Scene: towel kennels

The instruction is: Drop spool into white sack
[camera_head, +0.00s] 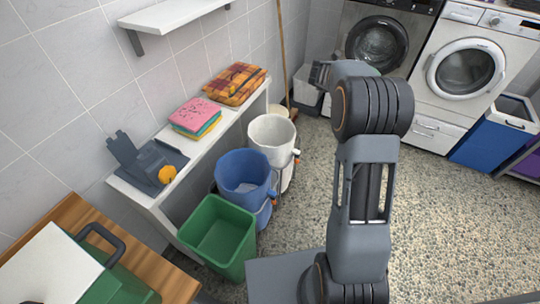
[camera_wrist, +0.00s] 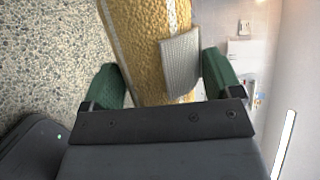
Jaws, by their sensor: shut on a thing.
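The white sack (camera_head: 272,131) hangs open at the top in a stand by the wall, behind the blue sack. In the wrist view my gripper (camera_wrist: 160,78) has its green fingers on both sides of a mustard-yellow, rough-textured thing (camera_wrist: 146,40) with pale stripes and a grey patch. I take this to be the spool; its far end is cut off by the picture edge. My gripper is shut on it. In the head view my arm hides most of the gripper, and the spool does not show.
A blue sack (camera_head: 243,170) and a green bin (camera_head: 219,232) stand in front of the white sack. A white shelf (camera_head: 195,150) along the wall holds folded cloths (camera_head: 195,117) and a grey device (camera_head: 147,158). Washing machines (camera_head: 465,70) stand at the back.

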